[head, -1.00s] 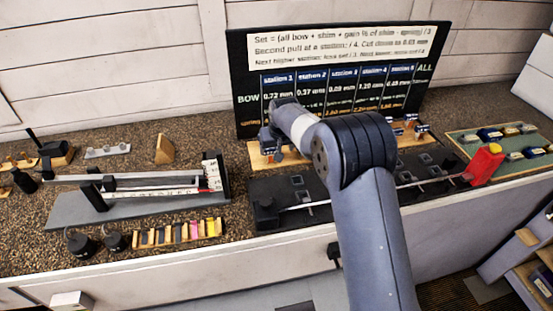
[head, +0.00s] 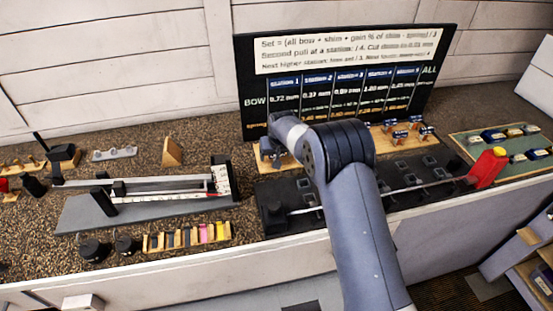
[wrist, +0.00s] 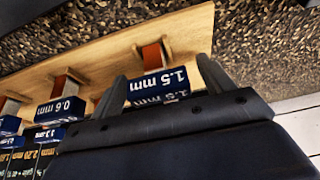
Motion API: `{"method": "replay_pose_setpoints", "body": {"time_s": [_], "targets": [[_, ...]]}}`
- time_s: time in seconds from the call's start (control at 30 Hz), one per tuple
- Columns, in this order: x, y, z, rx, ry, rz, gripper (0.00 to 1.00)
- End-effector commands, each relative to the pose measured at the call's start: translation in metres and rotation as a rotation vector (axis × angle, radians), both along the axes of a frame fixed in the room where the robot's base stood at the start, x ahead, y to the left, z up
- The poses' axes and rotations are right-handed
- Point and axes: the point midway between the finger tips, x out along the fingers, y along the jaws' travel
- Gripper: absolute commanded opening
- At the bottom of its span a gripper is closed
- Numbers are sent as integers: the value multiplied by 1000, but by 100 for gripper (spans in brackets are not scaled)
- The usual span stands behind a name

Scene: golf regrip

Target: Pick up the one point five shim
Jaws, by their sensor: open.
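The one point five shim (wrist: 158,84) has a blue label reading "1.5 mm" and sits at a wooden rack (wrist: 196,32) in the wrist view. A reddish-brown post and peg stand just behind it. My gripper (wrist: 160,78) is open, with one finger on each side of this label. I cannot tell whether the fingers touch it. In the head view my gripper is low over the left end of the wooden rack (head: 259,164), and my own arm hides much of that area.
A "0.6 mm" shim (wrist: 60,110) is beside the target on the same rack. A black board (head: 242,110) stands close behind. In front lies a dark plate with a rod and a red bottle (head: 488,167). A measuring fixture (head: 140,200) is to the left.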

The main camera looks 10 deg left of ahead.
Motion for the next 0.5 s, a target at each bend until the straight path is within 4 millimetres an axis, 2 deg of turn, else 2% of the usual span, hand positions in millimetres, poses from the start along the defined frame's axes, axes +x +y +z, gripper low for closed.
{"method": "replay_pose_setpoints", "body": {"time_s": [0.07, 0.5], "targets": [[0, 0, 0, 0, 0, 0, 76], [0, 0, 0, 0, 0, 0, 40]]}}
